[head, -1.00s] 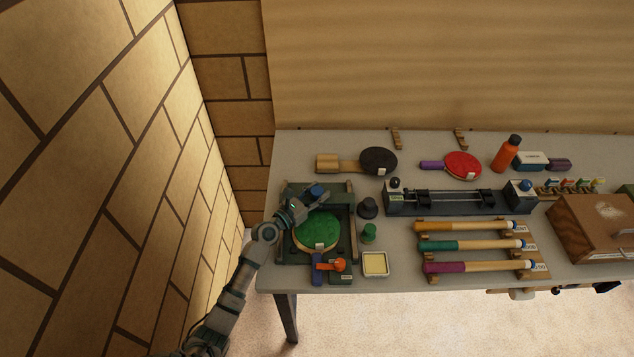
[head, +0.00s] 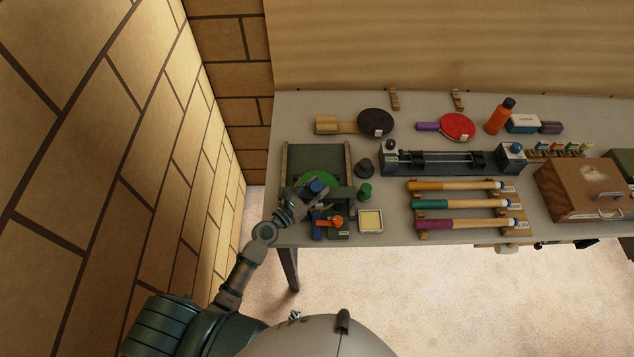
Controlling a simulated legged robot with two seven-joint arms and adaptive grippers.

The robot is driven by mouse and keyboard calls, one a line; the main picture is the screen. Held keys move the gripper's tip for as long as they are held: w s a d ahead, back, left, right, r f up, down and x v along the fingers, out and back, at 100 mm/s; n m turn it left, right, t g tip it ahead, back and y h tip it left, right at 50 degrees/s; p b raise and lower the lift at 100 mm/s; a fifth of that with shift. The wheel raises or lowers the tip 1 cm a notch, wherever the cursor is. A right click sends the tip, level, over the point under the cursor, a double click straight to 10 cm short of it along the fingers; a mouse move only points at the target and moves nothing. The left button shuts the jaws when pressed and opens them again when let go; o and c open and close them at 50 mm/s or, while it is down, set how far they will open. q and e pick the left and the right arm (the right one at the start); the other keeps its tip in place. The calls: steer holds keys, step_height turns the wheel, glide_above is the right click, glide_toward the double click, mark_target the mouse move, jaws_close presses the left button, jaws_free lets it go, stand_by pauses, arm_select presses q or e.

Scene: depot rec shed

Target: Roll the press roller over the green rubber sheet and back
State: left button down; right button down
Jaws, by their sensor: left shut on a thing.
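The press frame (head: 318,156) sits at the left end of the table, with a dark bed between two wooden side rails. The round green rubber sheet (head: 320,176) lies on it; its far part shows and its near part is hidden. My right gripper is not in view.
An orange-handled tool (head: 331,221) lies close in front of the press. A green pot (head: 365,192), a black knob-like piece (head: 364,168) and a pale yellow tray (head: 371,220) stand just right of it. A brick wall (head: 215,190) is close on the left.

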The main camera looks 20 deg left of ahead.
arm_select(q)
steer(key=shift+s+f, duration=0.1)
steer(key=c, duration=0.6)
jaws_free()
steer(key=shift+s+d, duration=0.1)
steer(key=v, duration=1.2)
